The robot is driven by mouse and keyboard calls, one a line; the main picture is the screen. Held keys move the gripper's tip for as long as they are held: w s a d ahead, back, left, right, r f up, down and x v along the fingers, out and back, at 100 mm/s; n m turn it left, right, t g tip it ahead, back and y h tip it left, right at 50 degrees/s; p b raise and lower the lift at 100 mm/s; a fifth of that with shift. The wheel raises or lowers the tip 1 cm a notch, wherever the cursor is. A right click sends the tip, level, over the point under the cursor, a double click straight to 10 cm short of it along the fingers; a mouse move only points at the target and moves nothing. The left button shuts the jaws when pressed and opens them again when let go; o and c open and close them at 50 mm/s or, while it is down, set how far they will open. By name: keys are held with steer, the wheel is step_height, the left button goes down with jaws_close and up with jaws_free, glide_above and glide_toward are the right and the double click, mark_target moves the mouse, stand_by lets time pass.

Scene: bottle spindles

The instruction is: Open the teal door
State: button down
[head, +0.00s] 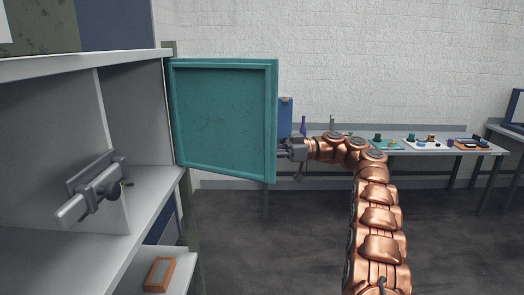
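The teal door (222,115) stands swung wide open at the right end of the grey cabinet (85,66). Its framed panel faces me, and its left edge is against the cabinet's right side. My gripper (284,148) is at the door's right edge, around mid-height. Its fingertips are partly hidden at or behind that edge, so I cannot tell whether they touch or grip anything. No handle shows on the side of the door that I see.
In the open cabinet, a grey metal fitting with a lever (92,189) is at the left. An orange box (159,274) lies on a lower shelf. A long table (440,150) with several small items runs along the back wall. The dark floor (300,245) is clear.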

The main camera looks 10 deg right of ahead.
steer(key=shift+r, duration=0.15)
steer(key=c, duration=1.2)
jaws_free()
steer(key=shift+s+a+b, duration=0.1)
steer(key=shift+b, duration=0.2)
